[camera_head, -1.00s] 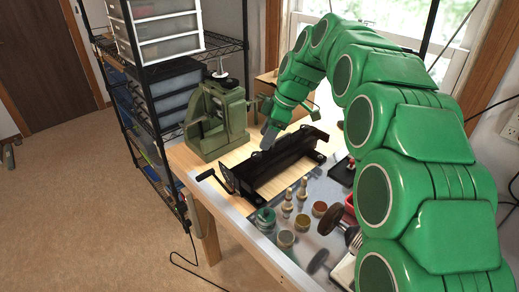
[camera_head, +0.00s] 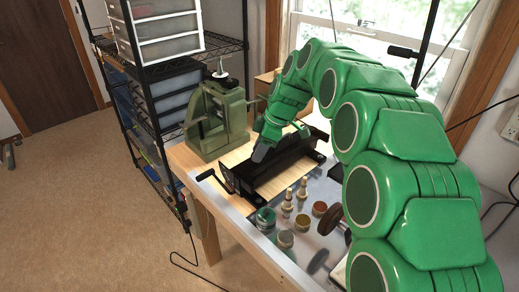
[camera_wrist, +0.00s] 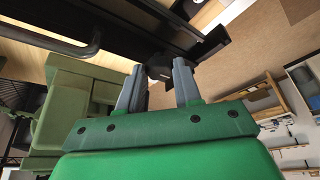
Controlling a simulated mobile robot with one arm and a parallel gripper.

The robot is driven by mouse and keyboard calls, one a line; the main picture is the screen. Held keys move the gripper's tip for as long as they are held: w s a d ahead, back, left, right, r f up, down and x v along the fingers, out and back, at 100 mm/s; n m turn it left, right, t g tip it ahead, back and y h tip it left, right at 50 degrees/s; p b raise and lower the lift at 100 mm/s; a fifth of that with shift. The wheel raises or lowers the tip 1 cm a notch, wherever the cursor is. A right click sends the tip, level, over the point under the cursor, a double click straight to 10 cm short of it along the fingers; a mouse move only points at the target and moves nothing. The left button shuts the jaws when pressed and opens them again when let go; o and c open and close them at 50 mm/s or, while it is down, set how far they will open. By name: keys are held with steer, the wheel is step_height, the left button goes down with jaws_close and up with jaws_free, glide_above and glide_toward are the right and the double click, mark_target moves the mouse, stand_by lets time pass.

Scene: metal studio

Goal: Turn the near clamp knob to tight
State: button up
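The long black clamp device (camera_head: 275,165) lies on the table, with a crank handle (camera_head: 206,175) at its left end. In the head view, my gripper (camera_head: 262,152) points down at the device's top, its tip against or just above it. In the wrist view, my gripper (camera_wrist: 158,78) has its two grey fingers apart, with a dark knob (camera_wrist: 158,71) showing between their tips. Small gaps seem to show beside the knob; I cannot tell whether a finger touches it. In the head view, the knob is hidden by my gripper. The knob's setting cannot be read.
An olive-green press (camera_head: 217,120) stands close to the left of my gripper. Several small jars (camera_head: 285,238) and brass-coloured pieces (camera_head: 287,200) stand at the device's near right. A wire shelf (camera_head: 165,85) with drawers is at the left.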

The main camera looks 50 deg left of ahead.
steer(key=shift+c, duration=1.3)
steer(key=m+t, duration=0.1)
steer(key=m, duration=0.2)
steer(key=m+t+y, duration=0.1)
steer(key=m, duration=0.1)
steer(key=shift+s+d+m, duration=0.2)
steer(key=shift+m, duration=0.2)
steer(key=m+t, duration=0.2)
steer(key=m, duration=0.3)
steer(key=shift+s, duration=0.2)
steer(key=m, duration=0.2)
steer(key=m+t, duration=0.1)
steer(key=m, duration=0.1)
steer(key=m+t+h, duration=0.1)
steer(key=shift+s+a+r+m, duration=0.15)
steer(key=shift+a+m, duration=0.1)
steer(key=shift+m, duration=0.15)
steer(key=m+t+h, duration=0.1)
steer(key=m, duration=0.2)
steer(key=m+t+h, duration=0.1)
steer(key=m, duration=0.2)
steer(key=shift+s+a+m, duration=0.2)
steer(key=shift+m, duration=0.1)
